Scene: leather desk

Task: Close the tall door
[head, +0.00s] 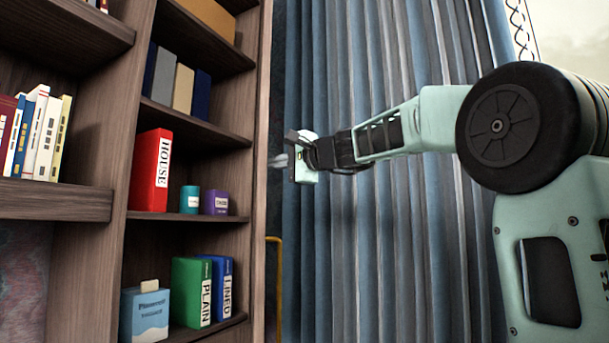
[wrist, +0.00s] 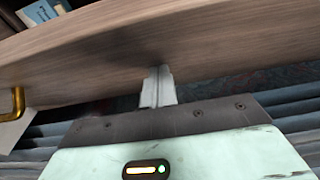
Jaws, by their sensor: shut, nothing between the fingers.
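The tall door (head: 261,150) is a brown wooden panel seen almost edge-on at the right side of the open bookcase. A brass handle (head: 275,265) stands out from its right face, low down. In the wrist view, the wooden panel (wrist: 230,50) runs across the picture, with the brass handle (wrist: 17,105) at the left edge. My gripper (head: 279,160) is shut and empty, above the handle and just right of the panel. In the wrist view, its fingertips (wrist: 157,88) are against or very near the wood; I cannot tell whether they touch.
The bookcase shelves hold a red book (head: 152,170), teal and purple containers (head: 215,202), a green book (head: 192,290) and a light blue box (head: 145,315). Blue-grey curtains (head: 400,240) hang behind my arm. White books (head: 38,130) stand at left.

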